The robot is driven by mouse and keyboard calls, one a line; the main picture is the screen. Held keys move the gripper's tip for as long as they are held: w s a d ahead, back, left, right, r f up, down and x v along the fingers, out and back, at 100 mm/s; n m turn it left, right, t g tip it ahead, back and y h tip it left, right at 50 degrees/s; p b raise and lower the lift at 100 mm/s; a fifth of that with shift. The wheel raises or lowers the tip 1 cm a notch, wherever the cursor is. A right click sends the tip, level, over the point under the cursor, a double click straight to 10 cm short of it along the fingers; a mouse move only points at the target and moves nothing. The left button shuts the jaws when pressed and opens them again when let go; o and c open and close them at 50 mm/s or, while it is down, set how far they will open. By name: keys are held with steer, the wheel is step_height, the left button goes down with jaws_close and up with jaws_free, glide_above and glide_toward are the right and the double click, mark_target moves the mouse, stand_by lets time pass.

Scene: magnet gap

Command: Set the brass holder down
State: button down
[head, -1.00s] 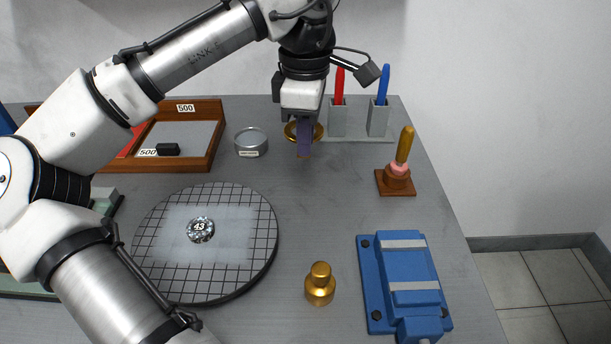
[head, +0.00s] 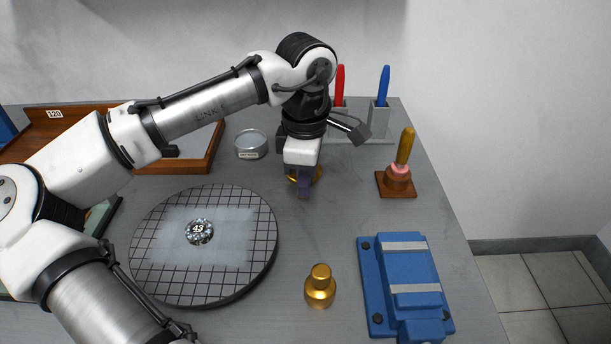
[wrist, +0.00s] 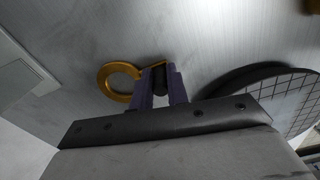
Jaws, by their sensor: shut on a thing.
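My gripper (head: 304,193) points down above the grey table, to the right of the round gridded plate. Its purple fingers are shut on the brass holder (head: 320,174), which shows only in part behind the fingers in the head view. In the wrist view the brass holder (wrist: 107,82) is an open brass ring to the left of the fingers, with a short arm running in between my gripper's fingertips (wrist: 160,72). Whether the holder touches the table or hangs just above it, I cannot tell.
The round gridded plate (head: 240,272) bears a faceted disc marked 43 (head: 199,231). A brass knob (head: 320,288) and a blue block (head: 410,265) stand nearer. A wooden stand (head: 396,185), a tin (head: 251,145) and pen holders (head: 379,122) surround a clear patch of table.

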steer(key=c, duration=1.4)
jaws_free()
steer(key=shift+o, duration=0.2)
step_height(320, 180, up, 12)
steer(key=shift+p, duration=0.45)
steer(key=shift+r, duration=0.1)
